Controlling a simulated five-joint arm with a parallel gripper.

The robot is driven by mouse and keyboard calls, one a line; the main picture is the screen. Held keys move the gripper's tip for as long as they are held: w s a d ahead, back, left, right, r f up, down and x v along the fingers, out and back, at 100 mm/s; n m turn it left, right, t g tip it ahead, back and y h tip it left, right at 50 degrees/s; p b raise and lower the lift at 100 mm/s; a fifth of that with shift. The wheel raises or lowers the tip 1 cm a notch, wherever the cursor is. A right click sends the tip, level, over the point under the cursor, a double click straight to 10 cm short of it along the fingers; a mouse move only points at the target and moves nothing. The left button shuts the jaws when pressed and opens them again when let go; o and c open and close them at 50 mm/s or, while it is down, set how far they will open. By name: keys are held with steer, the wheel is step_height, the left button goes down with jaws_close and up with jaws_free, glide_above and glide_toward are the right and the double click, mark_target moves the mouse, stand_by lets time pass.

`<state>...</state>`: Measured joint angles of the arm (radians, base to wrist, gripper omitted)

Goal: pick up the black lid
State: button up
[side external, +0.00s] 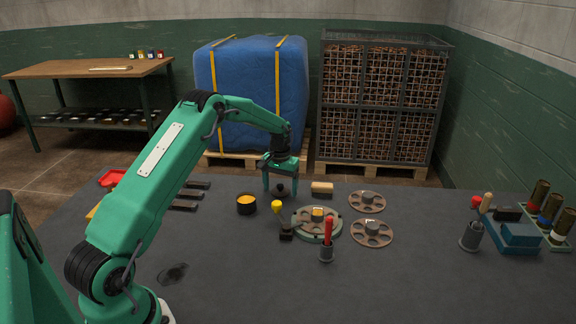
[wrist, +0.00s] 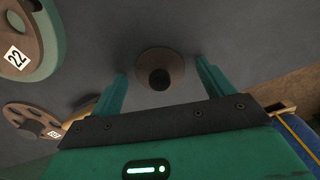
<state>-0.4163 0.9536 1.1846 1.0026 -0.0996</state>
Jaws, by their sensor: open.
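The lid (wrist: 148,60) shows in the wrist view as a dark brown disc with a round black knob (wrist: 160,79) on top. In the side view the lid (side external: 281,190) is a small dark shape on the table, partly hidden by my gripper (side external: 280,193). My gripper also shows in the wrist view (wrist: 161,68), its two green fingers apart with the lid and knob between them. There are visible gaps between the fingers and the knob. The fingers point down, and nothing is held.
A black pot with orange contents (side external: 246,207) stands left of the lid. A yellow-handled tool (side external: 279,214), a round green-rimmed fixture (side external: 309,235) and a tan block (side external: 322,188) are close by. Two perforated discs (side external: 372,233) lie to the right. The front of the table is mostly clear.

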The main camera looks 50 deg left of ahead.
mark_target(281, 185)
steer(key=shift+c, duration=0.2)
steer(key=c, duration=1)
steer(key=shift+r, duration=0.1)
steer(key=shift+r, duration=0.5)
step_height(281, 185, up, 3)
steer(key=shift+d+r, duration=0.15)
steer(key=s+d+r, duration=0.1)
steer(key=d+r, duration=0.5)
steer(key=d, duration=0.5)
steer(key=shift+s+d+r, duration=0.15)
steer(key=shift+s+r, duration=0.1)
steer(key=shift+r, duration=0.05)
steer(key=s+a, duration=1.1)
steer(key=shift+s+a+r, duration=0.15)
steer(key=shift+s, duration=0.2)
